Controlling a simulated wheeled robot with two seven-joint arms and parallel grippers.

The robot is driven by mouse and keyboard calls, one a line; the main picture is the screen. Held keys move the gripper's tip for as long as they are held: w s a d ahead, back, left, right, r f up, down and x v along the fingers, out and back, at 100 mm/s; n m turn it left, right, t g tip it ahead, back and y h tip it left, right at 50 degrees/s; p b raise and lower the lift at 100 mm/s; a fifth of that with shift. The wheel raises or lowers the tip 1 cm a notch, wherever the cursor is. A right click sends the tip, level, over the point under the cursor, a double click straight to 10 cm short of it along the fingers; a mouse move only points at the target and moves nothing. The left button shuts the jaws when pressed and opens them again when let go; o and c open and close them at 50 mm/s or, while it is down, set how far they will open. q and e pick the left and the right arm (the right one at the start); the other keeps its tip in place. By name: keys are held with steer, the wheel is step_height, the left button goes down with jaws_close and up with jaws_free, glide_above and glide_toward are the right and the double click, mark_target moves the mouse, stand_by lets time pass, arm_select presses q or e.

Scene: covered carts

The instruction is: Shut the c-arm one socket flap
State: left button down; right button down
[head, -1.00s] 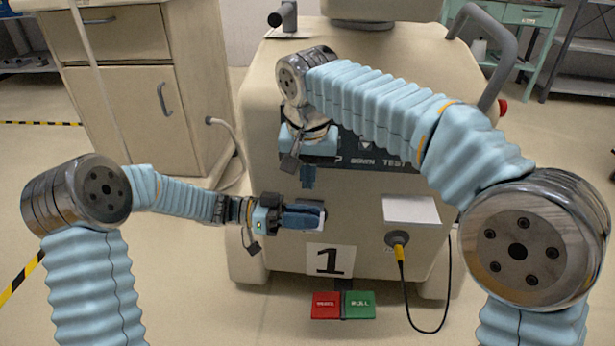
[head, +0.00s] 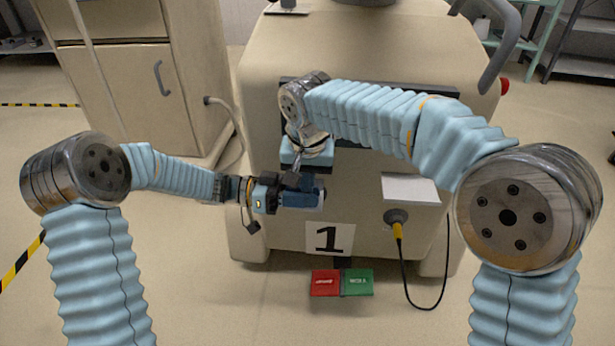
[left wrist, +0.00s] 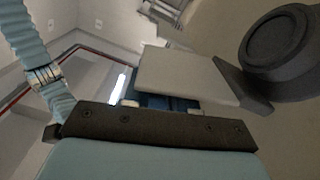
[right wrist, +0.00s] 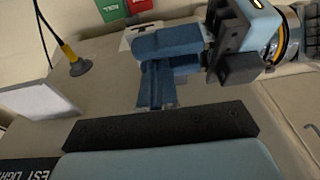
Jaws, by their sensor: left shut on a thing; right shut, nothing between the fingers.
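A pale flat flap (left wrist: 185,75) stands out from the cart (head: 255,120) in the left wrist view. A dark round socket (left wrist: 275,40) is beside it. My left gripper (head: 303,199) is shut on the flap at the cart's front, above the number 1 label; its blue fingers also show in the left wrist view (left wrist: 165,102). My right gripper (head: 304,181) points down just above the left fingers, shut and empty. In the right wrist view its blue fingertips (right wrist: 155,85) are close to the left gripper's fingers; I cannot tell whether they touch. The fingers mostly hide the flap in the head view.
Right of the grippers, another pale panel (head: 409,188) sits above a socket with a yellow-collared plug (head: 397,222) and a hanging black cable. Red (head: 325,283) and green (head: 357,282) pedals are on the floor. A cabinet (head: 130,80) stands to the left.

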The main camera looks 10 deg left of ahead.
arm_select(q)
steer(key=shift+w+r, duration=0.1)
steer(key=shift+r, duration=0.05)
arm_select(e)
steer(key=shift+s+f, duration=0.3)
steer(key=shift+f, duration=0.15)
arm_select(q)
steer(key=c, duration=1)
jaws_free()
steer(key=shift+o, duration=0.2)
